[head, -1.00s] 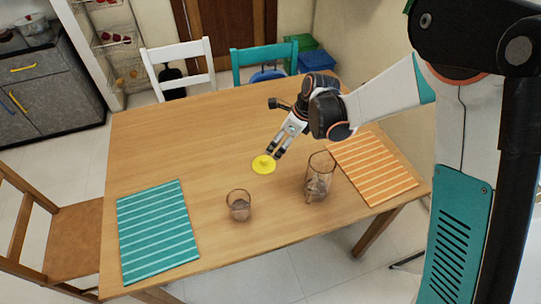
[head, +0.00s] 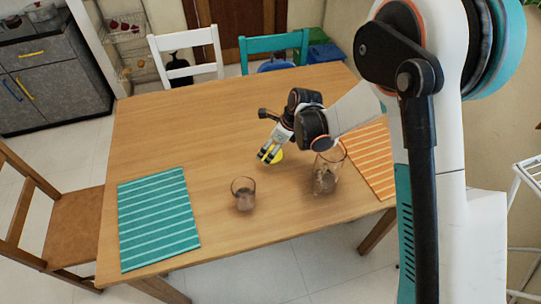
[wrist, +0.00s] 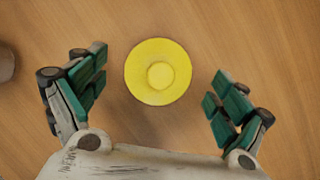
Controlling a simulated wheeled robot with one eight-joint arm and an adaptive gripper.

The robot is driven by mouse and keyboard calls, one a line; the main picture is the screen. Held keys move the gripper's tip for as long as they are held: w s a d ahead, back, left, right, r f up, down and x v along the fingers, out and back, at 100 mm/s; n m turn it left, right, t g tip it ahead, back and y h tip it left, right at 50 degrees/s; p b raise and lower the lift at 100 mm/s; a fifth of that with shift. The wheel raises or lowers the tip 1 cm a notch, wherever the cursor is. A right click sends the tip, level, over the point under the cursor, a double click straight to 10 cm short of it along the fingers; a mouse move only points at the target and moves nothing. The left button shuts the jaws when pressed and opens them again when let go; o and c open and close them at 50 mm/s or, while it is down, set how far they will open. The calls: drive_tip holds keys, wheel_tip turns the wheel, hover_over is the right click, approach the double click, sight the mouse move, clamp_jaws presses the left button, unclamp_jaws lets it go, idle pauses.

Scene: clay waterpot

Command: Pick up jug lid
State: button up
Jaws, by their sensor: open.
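The yellow round jug lid (wrist: 158,72) with a small knob in its middle lies flat on the wooden table. In the head view the lid (head: 277,157) is partly hidden behind my gripper (head: 265,158). In the wrist view my gripper (wrist: 155,95) is open, with one finger on each side of the lid and clear gaps between. The lid sits toward the upper part of the space between the fingers. A glass jug (head: 325,177) stands to the right of the lid, partly covered by my arm.
A small glass (head: 244,196) stands on the table (head: 190,130) left of the jug. A teal striped mat (head: 158,220) lies at the left and an orange striped mat (head: 372,160) at the right. White (head: 187,58) and teal (head: 275,48) chairs stand behind. The table's far left is clear.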

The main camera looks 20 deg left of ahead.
drive_tip(key=shift+x, duration=0.85)
drive_tip(key=shift+r, duration=0.1)
drive_tip(key=c, duration=1.2)
drive_tip(key=shift+r, duration=0.15)
